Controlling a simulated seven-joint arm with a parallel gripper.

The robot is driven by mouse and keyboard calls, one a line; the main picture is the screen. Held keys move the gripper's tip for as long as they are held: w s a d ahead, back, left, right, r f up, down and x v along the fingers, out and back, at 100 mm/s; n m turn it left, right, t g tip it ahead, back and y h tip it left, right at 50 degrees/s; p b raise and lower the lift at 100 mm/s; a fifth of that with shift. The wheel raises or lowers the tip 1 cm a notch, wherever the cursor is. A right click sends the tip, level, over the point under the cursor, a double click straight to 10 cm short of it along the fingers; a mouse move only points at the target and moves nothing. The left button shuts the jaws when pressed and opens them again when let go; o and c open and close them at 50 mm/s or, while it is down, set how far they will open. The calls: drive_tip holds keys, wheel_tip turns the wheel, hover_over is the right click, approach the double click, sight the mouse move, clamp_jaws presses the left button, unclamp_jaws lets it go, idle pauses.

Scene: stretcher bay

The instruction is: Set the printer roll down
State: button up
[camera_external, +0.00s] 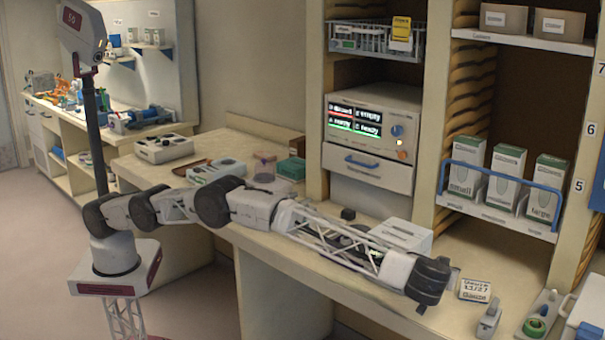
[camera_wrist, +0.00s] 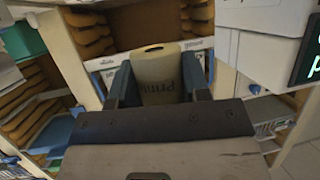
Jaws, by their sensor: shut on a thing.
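The printer roll (camera_wrist: 158,78) is a beige cylinder with dark lettering on its side. In the wrist view it sits between the two dark fingers of my gripper (camera_wrist: 160,84), which is shut on it. In the external view my gripper (camera_external: 430,282) is a dark block at the end of my arm, low over the right part of the counter (camera_external: 340,268). I cannot make out the roll there; the gripper seems to hide it. Whether the roll touches anything below cannot be told.
A printed card (camera_external: 475,290) stands just right of my gripper, with a small grey device (camera_external: 489,322) and a tray with a green roll (camera_external: 536,326) beyond. A white box (camera_external: 403,236) is behind my forearm. Shelved cartons (camera_external: 507,176) stand at the back right.

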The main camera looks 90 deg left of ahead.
hover_over(438, 310)
drive_tip(key=shift+f, duration=3.1)
drive_tip(key=shift+f, duration=1.85)
drive_tip(key=shift+f, duration=0.15)
drive_tip(key=o, duration=0.9)
